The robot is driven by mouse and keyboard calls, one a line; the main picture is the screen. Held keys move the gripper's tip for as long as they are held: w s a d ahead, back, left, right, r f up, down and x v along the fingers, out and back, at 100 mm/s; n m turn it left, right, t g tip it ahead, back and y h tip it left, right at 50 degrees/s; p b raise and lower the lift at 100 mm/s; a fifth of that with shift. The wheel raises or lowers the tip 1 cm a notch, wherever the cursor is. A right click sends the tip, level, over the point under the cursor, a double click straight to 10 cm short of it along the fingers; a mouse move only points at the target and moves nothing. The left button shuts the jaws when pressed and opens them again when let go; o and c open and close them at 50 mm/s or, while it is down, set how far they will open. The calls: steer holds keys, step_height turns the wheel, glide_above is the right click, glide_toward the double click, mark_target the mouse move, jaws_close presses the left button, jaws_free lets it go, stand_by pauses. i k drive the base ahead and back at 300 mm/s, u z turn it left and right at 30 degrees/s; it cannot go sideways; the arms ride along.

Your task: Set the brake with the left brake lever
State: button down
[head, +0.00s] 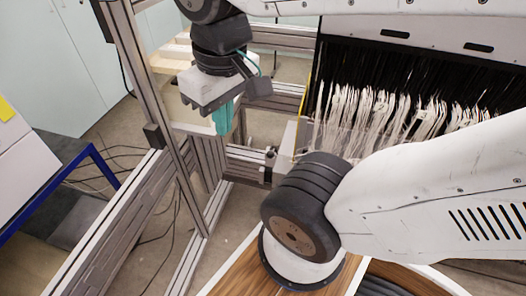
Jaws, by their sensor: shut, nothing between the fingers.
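My gripper (223,118) hangs at the upper middle left of the head view, its teal fingertips pointing down in front of the metal frame. The fingers are shut and hold nothing. A small grey and black fitting (269,165) sits low on the frame, right of and below the fingertips, apart from them. A black block (154,136) is fixed to the left upright, left of my gripper. I cannot tell which of these, if either, is the left brake lever. My arm covers much of the right side.
The aluminium frame (165,95) has uprights and crossbars around my gripper. Black and white warp threads (385,105) hang at the right below a pale slotted panel (450,35). A blue-edged table (75,165) stands at the left. Cables (170,215) lie on the floor.

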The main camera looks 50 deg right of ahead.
mark_target(270, 153)
steer(key=z, duration=1.1)
steer(key=k, duration=0.5)
steer(key=u, duration=0.6)
